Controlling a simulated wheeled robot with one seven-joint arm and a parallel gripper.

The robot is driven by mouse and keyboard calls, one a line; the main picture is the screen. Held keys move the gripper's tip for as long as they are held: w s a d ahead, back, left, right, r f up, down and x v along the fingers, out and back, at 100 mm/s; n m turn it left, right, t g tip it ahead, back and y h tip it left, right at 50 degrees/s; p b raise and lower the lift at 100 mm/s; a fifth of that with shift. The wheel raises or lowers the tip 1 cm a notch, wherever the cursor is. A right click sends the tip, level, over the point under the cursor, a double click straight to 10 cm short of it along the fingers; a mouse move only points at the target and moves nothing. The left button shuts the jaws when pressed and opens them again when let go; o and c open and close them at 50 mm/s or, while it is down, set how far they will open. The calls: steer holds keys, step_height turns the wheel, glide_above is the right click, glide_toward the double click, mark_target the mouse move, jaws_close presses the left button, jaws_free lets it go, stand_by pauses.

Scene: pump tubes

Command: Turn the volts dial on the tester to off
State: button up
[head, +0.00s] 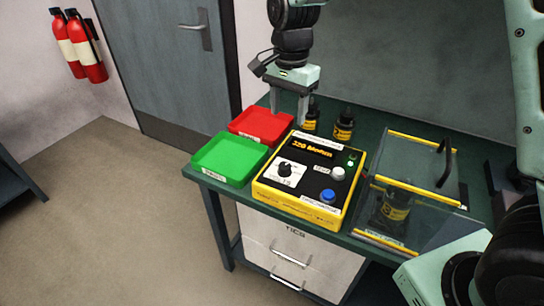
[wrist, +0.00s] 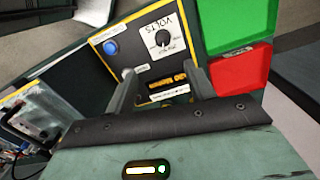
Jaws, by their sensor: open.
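The tester (head: 309,178) is a yellow box with a black top face, standing on the dark green bench. Its volts dial (head: 286,170) is a black knob on a white label at the left of the face. In the wrist view the volts dial (wrist: 162,39) shows on its white "VOLTS" label, beyond my fingertips. My gripper (head: 289,116) is open and empty, pointing down above the bench at the back of the tester, apart from the dial. In the wrist view my gripper's two fingers (wrist: 163,88) are spread over the tester's back part. The pointer's exact setting is too small to tell.
A green tray (head: 226,183) and a red tray (head: 240,137) lie left of the tester. Two dark bottles (head: 344,124) stand behind it. A clear case with yellow edges (head: 411,136) stands to the right.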

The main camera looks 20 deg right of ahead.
steer(key=p, duration=0.2)
glide_toward(285, 165)
step_height(285, 165, down, 9)
stand_by(0.3)
steer(key=c, duration=1)
